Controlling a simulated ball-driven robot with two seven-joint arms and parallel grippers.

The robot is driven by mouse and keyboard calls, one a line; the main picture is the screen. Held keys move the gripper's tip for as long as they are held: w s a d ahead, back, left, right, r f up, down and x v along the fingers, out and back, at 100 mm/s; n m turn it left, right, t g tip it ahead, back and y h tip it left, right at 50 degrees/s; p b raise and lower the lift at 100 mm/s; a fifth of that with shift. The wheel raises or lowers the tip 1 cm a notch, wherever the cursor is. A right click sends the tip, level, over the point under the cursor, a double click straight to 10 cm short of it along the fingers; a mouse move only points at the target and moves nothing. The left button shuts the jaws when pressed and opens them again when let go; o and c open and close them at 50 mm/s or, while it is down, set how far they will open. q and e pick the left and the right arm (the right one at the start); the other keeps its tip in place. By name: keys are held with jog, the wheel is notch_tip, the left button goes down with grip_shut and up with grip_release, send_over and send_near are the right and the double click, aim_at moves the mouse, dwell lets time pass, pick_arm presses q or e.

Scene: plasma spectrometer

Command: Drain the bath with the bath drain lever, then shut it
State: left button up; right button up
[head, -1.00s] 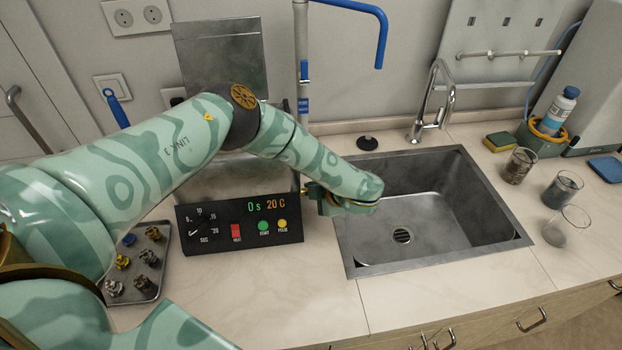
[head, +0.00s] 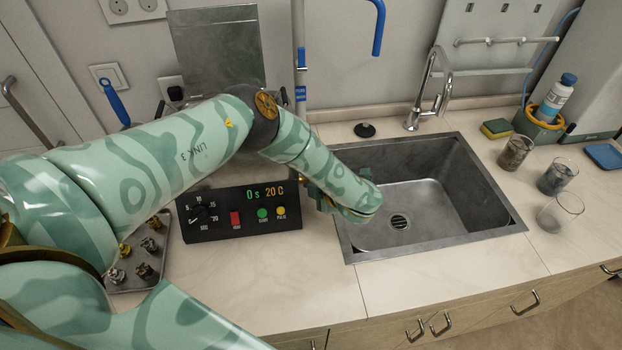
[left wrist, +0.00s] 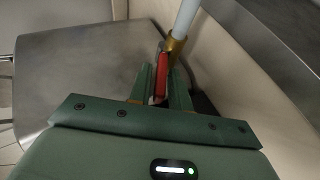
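The bath (head: 230,172) is a metal tub behind a black control box (head: 230,212) reading 0 s and 20 C. My left arm hides much of it. In the left wrist view, the red bath drain lever (left wrist: 161,74) stands beside a brass fitting (left wrist: 176,46) with a pale pipe. My left gripper (left wrist: 161,92) has its green fingers on either side of the lever, close against it, and appears shut on it. In the head view my left gripper (head: 325,197) is between the bath and the sink, its fingertips hidden. My right gripper is not in view.
A sink (head: 440,225) with a tap (head: 430,95) lies right of the bath. Glass beakers (head: 560,212) stand at the right. A metal tray (head: 135,275) of small parts is at the left, partly behind my arm. The counter in front is clear.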

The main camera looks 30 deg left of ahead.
pick_arm(q)
jog(key=shift+o, duration=0.5)
jog(key=shift+s+d+r, duration=0.1)
jog(key=shift+d+r, duration=0.15)
jog(key=shift+d, duration=0.1)
jog(key=p+v, duration=0.1)
jog(key=v, duration=1.4)
jog(key=shift+d, duration=0.2)
jog(key=shift+s+d, duration=0.1)
